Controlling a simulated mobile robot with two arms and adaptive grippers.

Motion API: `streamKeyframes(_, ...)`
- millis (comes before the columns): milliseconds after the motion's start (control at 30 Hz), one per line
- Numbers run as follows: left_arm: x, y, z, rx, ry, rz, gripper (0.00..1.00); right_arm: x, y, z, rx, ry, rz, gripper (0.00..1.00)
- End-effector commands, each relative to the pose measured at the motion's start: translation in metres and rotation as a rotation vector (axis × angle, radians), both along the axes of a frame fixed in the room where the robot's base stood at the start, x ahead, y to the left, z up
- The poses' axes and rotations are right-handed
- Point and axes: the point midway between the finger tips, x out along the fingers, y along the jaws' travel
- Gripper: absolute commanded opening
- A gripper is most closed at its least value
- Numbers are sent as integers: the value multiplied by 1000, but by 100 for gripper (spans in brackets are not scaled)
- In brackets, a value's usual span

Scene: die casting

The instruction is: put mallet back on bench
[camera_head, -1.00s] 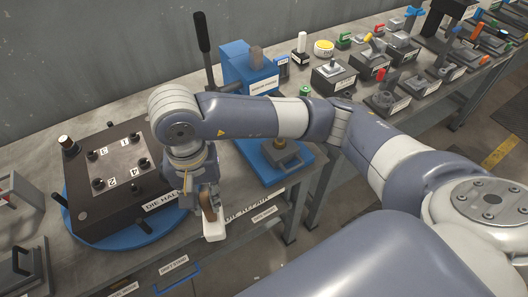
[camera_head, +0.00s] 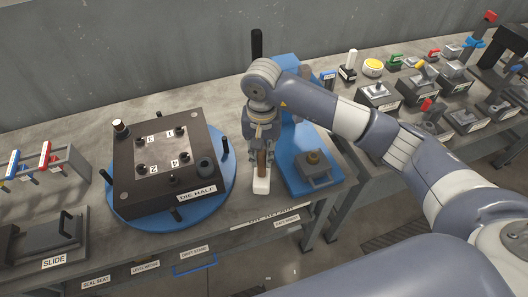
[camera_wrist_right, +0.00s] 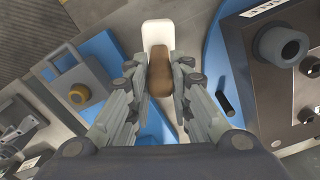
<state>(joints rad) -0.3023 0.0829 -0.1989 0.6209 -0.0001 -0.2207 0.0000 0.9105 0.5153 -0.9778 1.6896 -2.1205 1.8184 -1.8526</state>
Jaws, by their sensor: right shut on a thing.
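The mallet has a white head (camera_head: 262,186) and a brown handle (camera_head: 262,160). My right gripper (camera_head: 261,148) is shut on the handle, with the white head towards the bench's front edge. In the right wrist view the brown handle (camera_wrist_right: 160,72) lies between the two fingers and the white head (camera_wrist_right: 157,34) sticks out beyond them. The mallet is over the grey bench (camera_head: 222,226), between the die half and the blue press. I cannot tell whether it touches the bench top. My left gripper is not in view.
The dark die half (camera_head: 190,155) sits on a blue round plate (camera_head: 150,212) left of the mallet. The blue press base (camera_head: 318,182) stands close on its right. A slide fixture (camera_head: 45,240) is at the left. Several small fixtures fill the bench at right.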

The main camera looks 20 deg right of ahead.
Motion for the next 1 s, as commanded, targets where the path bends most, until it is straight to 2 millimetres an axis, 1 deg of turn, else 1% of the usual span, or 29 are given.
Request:
streamKeyframes(33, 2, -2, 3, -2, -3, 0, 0, 3, -2, 1, 1, 0, 0, 0)
streamKeyframes(300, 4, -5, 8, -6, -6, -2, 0, 14, -11, -1, -1, 0, -1, 0)
streamKeyframes(700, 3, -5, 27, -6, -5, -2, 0, 13, -9, -33, 2, 2, 1, 0)
streamKeyframes(800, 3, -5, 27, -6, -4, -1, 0, 14, -10, -36, 1, -1, 2, 0)
streamKeyframes(1000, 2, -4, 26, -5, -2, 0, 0, 14, -10, -37, 1, -1, 2, 0)
